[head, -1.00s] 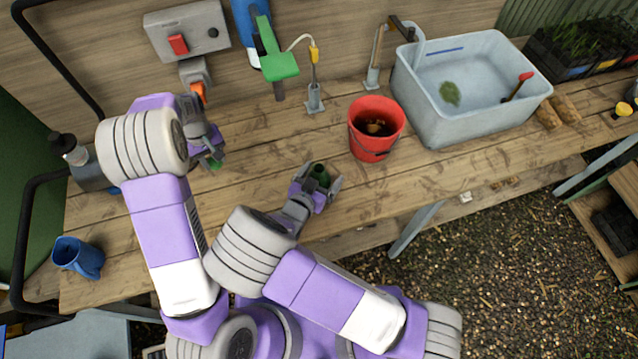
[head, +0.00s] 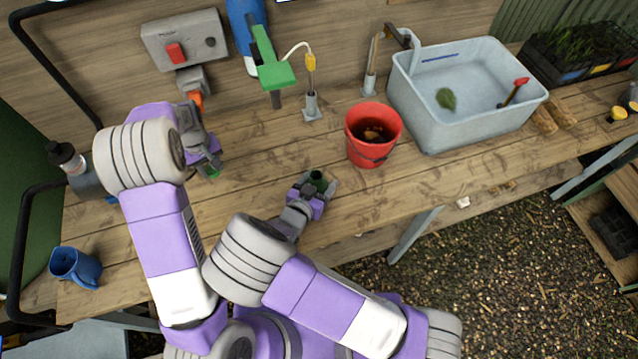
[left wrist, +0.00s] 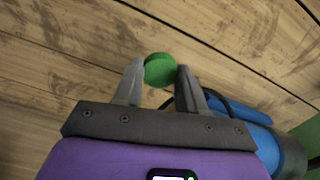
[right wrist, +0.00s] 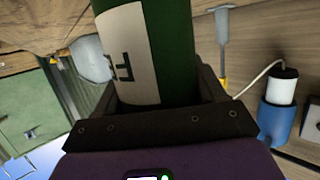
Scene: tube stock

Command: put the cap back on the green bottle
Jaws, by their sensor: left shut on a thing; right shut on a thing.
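The green cap (left wrist: 159,70) is a small round disc between the fingertips of my left gripper (left wrist: 155,82). In the head view the left gripper (head: 207,164) is over the left part of the bench, with a little of the cap (head: 210,174) showing. My right gripper (head: 316,186) is shut around the green bottle (head: 319,180) near the bench's front edge. In the right wrist view the bottle (right wrist: 175,40) is dark green with a white label; its mouth is out of frame there. The cap and bottle are well apart.
A red bucket (head: 366,150) stands right of the bottle, with a grey basin (head: 440,130) beyond. A green-headed fixture (head: 277,77) and a wall box (head: 186,40) are behind. A blue mug (head: 76,267) is at the left. The bench between the grippers is clear.

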